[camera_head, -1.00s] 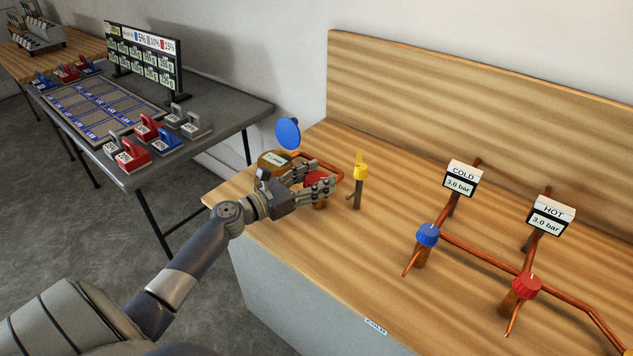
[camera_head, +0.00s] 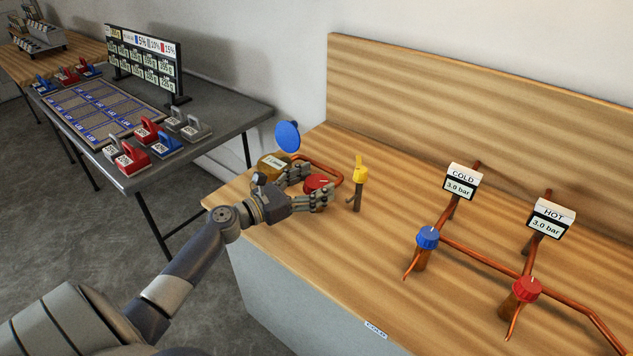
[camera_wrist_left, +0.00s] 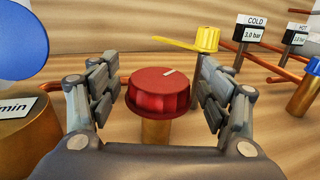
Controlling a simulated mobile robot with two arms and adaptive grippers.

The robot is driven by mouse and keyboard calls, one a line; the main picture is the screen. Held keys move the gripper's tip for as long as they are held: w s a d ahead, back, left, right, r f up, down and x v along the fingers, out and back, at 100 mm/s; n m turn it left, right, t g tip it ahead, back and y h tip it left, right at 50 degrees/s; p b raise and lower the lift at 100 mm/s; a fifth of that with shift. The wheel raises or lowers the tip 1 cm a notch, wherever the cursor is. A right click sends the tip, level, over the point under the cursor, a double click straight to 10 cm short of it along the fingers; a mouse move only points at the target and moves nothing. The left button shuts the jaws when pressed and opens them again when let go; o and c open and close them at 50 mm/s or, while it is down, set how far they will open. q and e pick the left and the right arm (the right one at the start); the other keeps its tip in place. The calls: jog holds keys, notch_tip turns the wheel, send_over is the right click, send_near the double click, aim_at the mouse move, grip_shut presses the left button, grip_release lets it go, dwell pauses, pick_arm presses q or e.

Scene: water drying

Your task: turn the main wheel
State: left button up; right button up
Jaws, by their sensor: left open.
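The main wheel seems to be the red knob (camera_head: 318,182) near the left end of the wooden bench; no label marks it as such. In the left wrist view, the red knob (camera_wrist_left: 160,91) has a pale mark on top and stands on a copper-coloured post. My left gripper (camera_head: 308,183) is open around it, with one finger set on each side (camera_wrist_left: 160,95). Gaps show between the fingers and the knob. In the head view the fingers hide part of the knob and its post. My right gripper is not in view.
A yellow-handled valve (camera_head: 359,172) stands just right of the knob. A brass gauge (camera_head: 270,165) and blue disc (camera_head: 287,136) are close on the left. Blue (camera_head: 427,237) and red (camera_head: 526,289) taps with pressure displays stand farther right. Bare bench lies between.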

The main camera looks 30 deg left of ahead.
pick_arm(q)
jog(key=v, duration=1.1)
jog(key=shift+s, duration=0.1)
